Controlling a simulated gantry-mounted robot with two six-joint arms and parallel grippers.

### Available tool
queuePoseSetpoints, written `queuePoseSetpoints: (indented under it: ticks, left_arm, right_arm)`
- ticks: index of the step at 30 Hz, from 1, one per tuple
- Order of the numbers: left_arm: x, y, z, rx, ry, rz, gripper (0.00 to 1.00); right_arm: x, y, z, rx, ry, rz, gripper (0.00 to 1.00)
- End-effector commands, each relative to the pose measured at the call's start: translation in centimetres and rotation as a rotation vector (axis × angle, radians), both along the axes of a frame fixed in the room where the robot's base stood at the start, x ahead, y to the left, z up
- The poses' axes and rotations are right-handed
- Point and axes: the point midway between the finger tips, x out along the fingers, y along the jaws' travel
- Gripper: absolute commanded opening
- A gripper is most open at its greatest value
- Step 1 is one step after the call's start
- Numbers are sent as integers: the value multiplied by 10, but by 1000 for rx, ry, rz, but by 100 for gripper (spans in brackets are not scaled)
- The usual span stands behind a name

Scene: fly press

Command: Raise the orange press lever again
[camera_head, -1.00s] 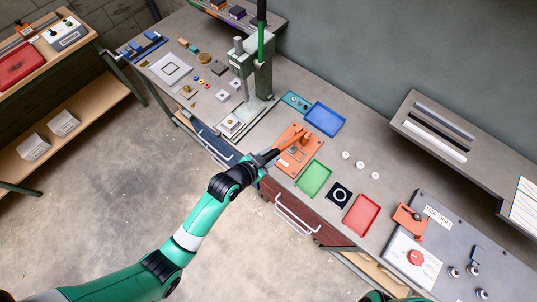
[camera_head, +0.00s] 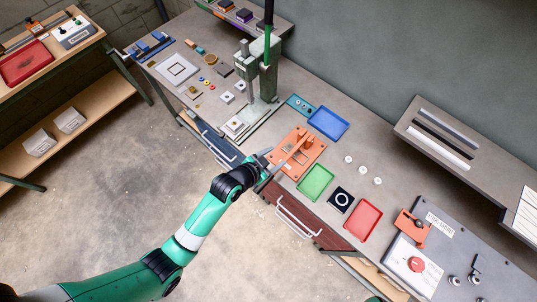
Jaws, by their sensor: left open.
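The orange press (camera_head: 310,149) is a flat orange plate with a small upright block on the bench, right of the green fly press. Its orange lever (camera_head: 294,150) slants from the block down-left towards the bench's front edge. My left gripper (camera_head: 277,162) is open at the lever's near end, just off the plate's front left side. The picture is too small to tell whether its fingers touch the lever. My right gripper is not in view.
The green fly press (camera_head: 262,80) stands tall to the left. A blue tray (camera_head: 328,124), a green tray (camera_head: 315,181) and a red tray (camera_head: 363,219) lie around the orange press. A drawer handle (camera_head: 297,216) juts out at the bench front. A shelf (camera_head: 450,150) hangs at right.

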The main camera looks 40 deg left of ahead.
Motion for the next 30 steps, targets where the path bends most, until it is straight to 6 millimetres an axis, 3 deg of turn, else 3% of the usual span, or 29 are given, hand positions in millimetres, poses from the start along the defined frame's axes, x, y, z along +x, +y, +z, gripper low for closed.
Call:
queuePoseSetpoints:
  ticks: [5,12,15,20,30]
  left_arm:
    - [-22,3,17,0,0,1,64]
    - [-68,7,49,0,0,1,64]
    - [-82,9,63,-1,2,1,64]
    - [-91,10,67,-1,0,1,64]
    - [-91,10,66,0,-1,0,64]
  right_arm:
    - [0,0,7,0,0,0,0]
    - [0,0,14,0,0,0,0]
    - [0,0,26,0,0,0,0]
    - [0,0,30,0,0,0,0]
    - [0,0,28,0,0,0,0]
